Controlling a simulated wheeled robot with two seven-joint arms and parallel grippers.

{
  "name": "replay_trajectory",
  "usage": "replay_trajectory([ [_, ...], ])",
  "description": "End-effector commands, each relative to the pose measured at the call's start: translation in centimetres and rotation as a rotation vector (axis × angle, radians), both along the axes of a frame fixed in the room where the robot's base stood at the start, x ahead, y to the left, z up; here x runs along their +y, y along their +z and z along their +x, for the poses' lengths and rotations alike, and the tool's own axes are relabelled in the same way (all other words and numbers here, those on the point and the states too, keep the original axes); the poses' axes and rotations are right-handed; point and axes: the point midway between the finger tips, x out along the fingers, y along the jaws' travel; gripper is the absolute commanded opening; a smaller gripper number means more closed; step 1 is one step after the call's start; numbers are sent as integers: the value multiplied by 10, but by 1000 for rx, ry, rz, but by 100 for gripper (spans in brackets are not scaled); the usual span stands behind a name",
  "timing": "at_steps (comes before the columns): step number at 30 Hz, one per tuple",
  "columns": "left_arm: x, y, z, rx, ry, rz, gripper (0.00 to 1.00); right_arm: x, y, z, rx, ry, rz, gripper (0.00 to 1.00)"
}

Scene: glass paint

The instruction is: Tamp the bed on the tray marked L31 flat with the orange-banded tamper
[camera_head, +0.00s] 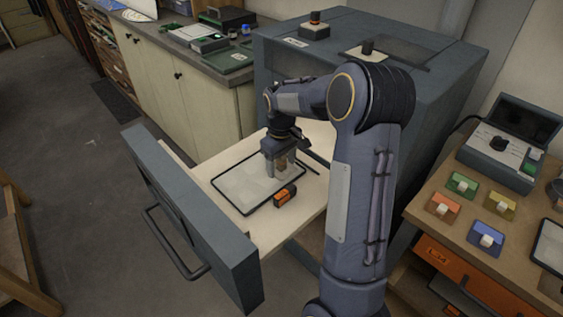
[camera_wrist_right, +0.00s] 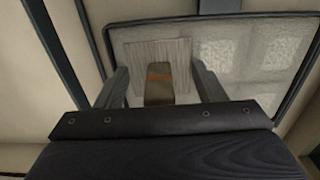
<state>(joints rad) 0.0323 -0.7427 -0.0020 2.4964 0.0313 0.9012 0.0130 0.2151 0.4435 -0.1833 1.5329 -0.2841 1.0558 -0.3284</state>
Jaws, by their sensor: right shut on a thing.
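A black-rimmed tray (camera_head: 229,196) with a pale bed lies on the pulled-out drawer. It also shows in the wrist view (camera_wrist_right: 195,20). My right gripper (camera_head: 281,168) points down over the right part of the bed. In the wrist view my right gripper (camera_wrist_right: 160,90) is shut on the handle of the orange-banded tamper (camera_wrist_right: 158,92). The tamper's square plate (camera_wrist_right: 150,55) is over the bed; I cannot tell whether it touches. Paler squarish patches show in the bed to its right. The tray's mark is not readable. My left gripper is out of view.
An orange-and-black block (camera_head: 285,195) sits at the tray's near right edge. The drawer front (camera_head: 195,215) stands up on the left. The grey cabinet (camera_head: 300,80) is behind. A bench with several coloured blocks (camera_head: 486,239) and a control box (camera_head: 497,150) is at right.

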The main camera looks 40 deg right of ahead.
Motion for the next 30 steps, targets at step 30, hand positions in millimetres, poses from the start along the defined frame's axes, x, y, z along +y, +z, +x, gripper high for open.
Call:
replay_trajectory([
  [30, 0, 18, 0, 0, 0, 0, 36, 0, 21, 0, 0, 0, 0, 45],
])
